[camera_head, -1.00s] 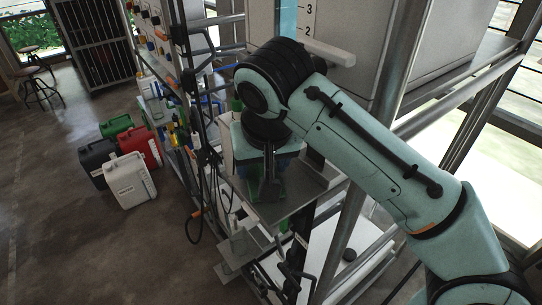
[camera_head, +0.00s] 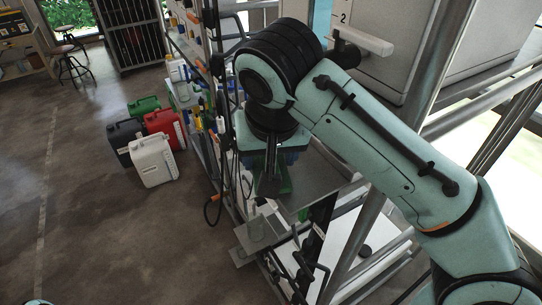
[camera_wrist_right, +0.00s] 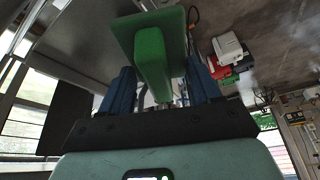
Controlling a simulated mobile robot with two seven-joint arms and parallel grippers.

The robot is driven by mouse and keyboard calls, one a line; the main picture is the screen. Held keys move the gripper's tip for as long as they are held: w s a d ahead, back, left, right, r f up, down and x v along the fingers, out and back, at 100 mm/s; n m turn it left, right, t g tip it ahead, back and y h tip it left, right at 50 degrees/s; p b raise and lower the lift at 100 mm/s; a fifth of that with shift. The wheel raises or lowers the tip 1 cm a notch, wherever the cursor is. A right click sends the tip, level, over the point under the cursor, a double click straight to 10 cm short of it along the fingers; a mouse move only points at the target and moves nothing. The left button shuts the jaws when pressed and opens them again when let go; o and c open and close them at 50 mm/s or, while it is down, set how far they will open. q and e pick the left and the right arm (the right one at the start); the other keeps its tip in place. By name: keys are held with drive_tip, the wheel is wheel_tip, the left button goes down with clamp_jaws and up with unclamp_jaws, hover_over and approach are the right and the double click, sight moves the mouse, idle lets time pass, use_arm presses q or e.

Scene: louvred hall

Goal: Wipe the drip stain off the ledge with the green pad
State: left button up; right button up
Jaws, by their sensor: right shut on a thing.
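My right gripper (camera_head: 272,172) points down over a grey metal ledge (camera_head: 322,182) on the rack. In the right wrist view its blue fingers (camera_wrist_right: 160,80) are shut on the green handle of the green pad (camera_wrist_right: 172,20). In the head view, part of the green pad (camera_head: 286,182) shows beside the gripper, at the ledge's left part. I cannot tell whether the pad touches the ledge. The drip stain is not visible; the gripper and pad hide part of the ledge. My left gripper is not in view.
Metal rack posts and a grey cabinet (camera_head: 400,50) with a white handle (camera_head: 360,40) stand close behind my right arm. Bottles and cables (camera_head: 215,110) crowd the rack's left side. White (camera_head: 153,160), red (camera_head: 165,125), black and green canisters stand on the open floor.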

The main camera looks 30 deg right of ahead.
drive_tip(key=shift+r, duration=2.45)
drive_tip(key=shift+d, duration=0.1)
